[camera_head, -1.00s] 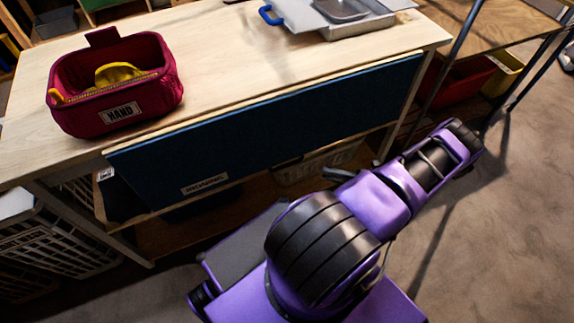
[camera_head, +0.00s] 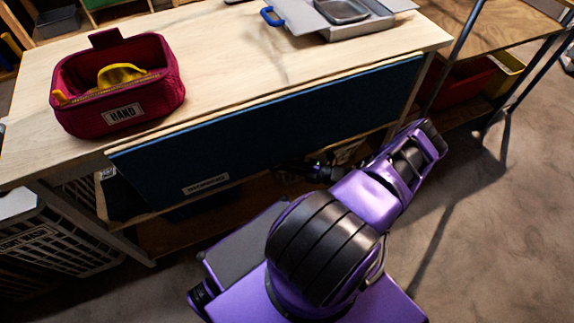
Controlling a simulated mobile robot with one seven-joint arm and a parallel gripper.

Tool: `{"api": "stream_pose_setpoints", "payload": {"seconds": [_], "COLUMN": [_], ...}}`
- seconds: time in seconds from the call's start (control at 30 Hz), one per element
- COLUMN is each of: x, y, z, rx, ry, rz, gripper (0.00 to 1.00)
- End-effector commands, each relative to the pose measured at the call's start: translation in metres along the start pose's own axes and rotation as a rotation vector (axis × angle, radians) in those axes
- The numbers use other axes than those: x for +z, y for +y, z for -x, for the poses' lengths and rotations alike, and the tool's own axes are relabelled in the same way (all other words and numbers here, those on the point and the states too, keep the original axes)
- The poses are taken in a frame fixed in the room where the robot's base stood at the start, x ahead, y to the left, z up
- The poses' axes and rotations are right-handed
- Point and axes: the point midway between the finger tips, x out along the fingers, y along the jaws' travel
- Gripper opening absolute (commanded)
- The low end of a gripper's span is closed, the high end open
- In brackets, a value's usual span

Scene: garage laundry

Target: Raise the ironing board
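The ironing board (camera_head: 270,125) is a long dark blue panel hanging along the front edge of the wooden worktop (camera_head: 225,60). It slopes steeply down, and a white label reading IRONING (camera_head: 206,184) sits near its lower left edge. My gripper (camera_head: 312,170) is a small dark shape with a green light, low at the board's bottom edge, right of the label. My purple arm reaches to it from the lower right. The fingers are too dark and small to tell open from shut, or whether they touch the board.
A dark red basket (camera_head: 120,110) labelled HAND, with yellow things inside, stands on the worktop's left. A grey metal tray (camera_head: 355,27) lies at the back right. White crates (camera_head: 60,240) stand at lower left. A metal-framed shelf with bins is at right. The floor at lower right is clear.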

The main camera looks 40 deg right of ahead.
Motion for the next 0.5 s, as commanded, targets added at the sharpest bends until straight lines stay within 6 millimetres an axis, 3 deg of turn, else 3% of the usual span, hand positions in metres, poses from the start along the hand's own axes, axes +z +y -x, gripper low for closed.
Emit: {"api": "stream_pose_setpoints", "payload": {"seconds": [0.17,0.33,0.5], "x": [0.0000,0.0000,0.0000], "y": [0.0000,0.0001,0.0001], "z": [0.0000,0.0001,0.0002], "rx": [0.000,0.000,0.001], "ry": [0.000,0.000,0.000], "rz": [0.000,0.000,0.000], "gripper": [0.27,0.00,0.00]}}
